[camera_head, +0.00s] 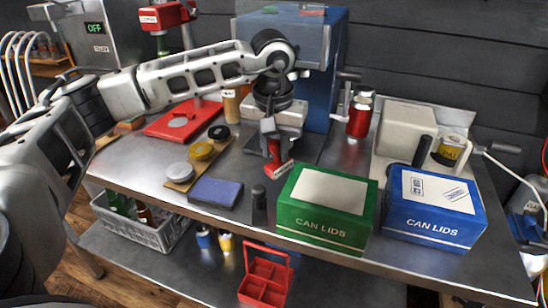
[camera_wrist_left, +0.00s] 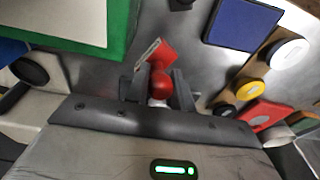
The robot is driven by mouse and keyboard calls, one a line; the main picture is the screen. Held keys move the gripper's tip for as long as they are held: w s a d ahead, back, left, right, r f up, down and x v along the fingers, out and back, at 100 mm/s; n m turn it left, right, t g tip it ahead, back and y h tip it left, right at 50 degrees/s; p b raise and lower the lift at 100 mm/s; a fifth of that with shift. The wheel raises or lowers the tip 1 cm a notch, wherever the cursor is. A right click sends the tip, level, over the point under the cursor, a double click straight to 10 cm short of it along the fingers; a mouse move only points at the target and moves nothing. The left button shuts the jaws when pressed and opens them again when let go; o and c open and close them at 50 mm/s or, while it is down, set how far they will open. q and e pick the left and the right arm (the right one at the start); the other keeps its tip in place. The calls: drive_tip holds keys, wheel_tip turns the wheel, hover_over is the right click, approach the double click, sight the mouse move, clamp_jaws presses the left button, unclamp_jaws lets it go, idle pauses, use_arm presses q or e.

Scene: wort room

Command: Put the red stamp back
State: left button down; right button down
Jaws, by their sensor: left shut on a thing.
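The red stamp (camera_head: 275,152) hangs below my left gripper (camera_head: 271,132), which is shut on it. It is tilted, with its flat base down, above the table between the ink pad and the green box; I cannot tell whether the base touches the table. In the left wrist view the red stamp (camera_wrist_left: 160,82) sits between the two dark fingers of my left gripper (camera_wrist_left: 158,88). A dark blue ink pad (camera_head: 215,192) lies left of the stamp. A black upright object (camera_head: 259,206), perhaps another stamp, stands near the front edge. My right gripper is not in view.
A green can-lid box (camera_head: 300,222) stands close right of the stamp, with a blue one (camera_head: 433,228) further right. A wooden strip (camera_head: 207,160) with several discs lies left. A blue machine (camera_head: 325,70) stands behind. A red carrier (camera_head: 266,275) is below the table's front edge.

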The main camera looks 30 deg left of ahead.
sight(273, 161)
use_arm(q)
drive_tip(key=shift+w+a+f, duration=0.15)
drive_tip(key=shift+a+f, duration=0.1)
drive_tip(key=shift+f, duration=0.05)
wheel_tip(273, 161, down, 2)
drive_tip(key=shift+a+f+p, duration=0.1)
drive_tip(key=shift+f+p, duration=0.05)
drive_tip(key=shift+p, duration=0.35)
drive_tip(key=shift+w+f, duration=0.1)
drive_tip(key=shift+f, duration=0.5)
drive_tip(key=shift+f+b, duration=0.4)
drive_tip(key=shift+b, duration=0.05)
drive_tip(key=c, duration=1.2)
unclamp_jaws()
drive_tip(key=shift+r, duration=0.15)
